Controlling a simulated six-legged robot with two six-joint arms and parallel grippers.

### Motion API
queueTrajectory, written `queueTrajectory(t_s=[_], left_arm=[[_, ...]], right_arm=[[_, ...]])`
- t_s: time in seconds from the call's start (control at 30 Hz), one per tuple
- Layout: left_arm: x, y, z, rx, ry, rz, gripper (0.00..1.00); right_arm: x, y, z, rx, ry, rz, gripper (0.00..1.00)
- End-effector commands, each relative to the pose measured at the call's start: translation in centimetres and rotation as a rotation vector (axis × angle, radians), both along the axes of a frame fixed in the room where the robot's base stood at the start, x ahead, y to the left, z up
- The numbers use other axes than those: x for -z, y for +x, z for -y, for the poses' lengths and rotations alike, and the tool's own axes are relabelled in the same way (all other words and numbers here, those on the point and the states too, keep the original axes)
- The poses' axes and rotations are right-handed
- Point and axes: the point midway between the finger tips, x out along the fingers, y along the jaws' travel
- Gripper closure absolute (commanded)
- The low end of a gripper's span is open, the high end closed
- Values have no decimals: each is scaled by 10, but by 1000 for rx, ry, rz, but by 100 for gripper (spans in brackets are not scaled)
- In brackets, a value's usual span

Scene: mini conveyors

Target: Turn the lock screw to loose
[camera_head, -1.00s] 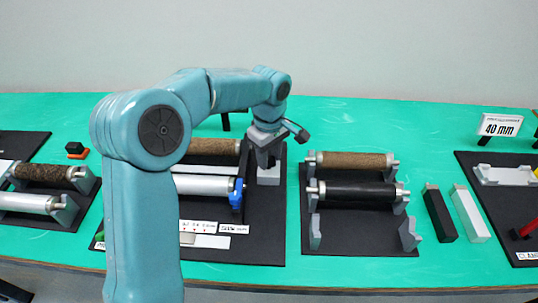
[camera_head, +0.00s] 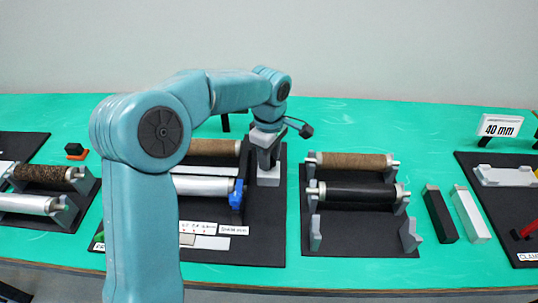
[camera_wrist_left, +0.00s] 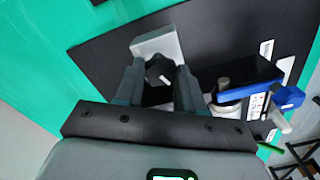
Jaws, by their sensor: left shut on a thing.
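The lock screw (camera_wrist_left: 159,70) shows in the left wrist view as a small dark knob in front of a light grey block (camera_wrist_left: 155,45). In the head view the grey block (camera_head: 268,177) stands on the black board, and the gripper hides the knob. My left gripper (camera_wrist_left: 160,84) points down and is shut on the knob, one finger on each side; it also shows in the head view (camera_head: 267,156). My right gripper is not in view.
A blue part (camera_head: 237,194) sits by the silver roller (camera_head: 203,185), close to the left of the grey block. A second board with a brown roller (camera_head: 352,160) and a black roller (camera_head: 360,191) lies to the right. Black and white bars (camera_head: 470,213) stand beyond it.

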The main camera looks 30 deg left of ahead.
Motion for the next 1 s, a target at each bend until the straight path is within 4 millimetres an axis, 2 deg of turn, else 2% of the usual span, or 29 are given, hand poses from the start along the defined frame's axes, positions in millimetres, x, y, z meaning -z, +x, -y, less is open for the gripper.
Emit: queueTrajectory(t_s=[0.03, 0.1, 0.47, 0.57, 1.0], left_arm=[[-2, 1, 0, 0, 0, 7, 56], [-2, 1, 0, 0, 0, 6, 36], [-6, 1, 0, 1, 0, 3, 36], [-21, 1, 0, 1, 0, 6, 36], [-133, 1, 1, 1, 0, 8, 36]], right_arm=[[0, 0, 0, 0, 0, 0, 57], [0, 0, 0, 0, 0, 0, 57], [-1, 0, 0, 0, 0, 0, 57], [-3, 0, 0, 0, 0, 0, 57], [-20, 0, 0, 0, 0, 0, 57]])
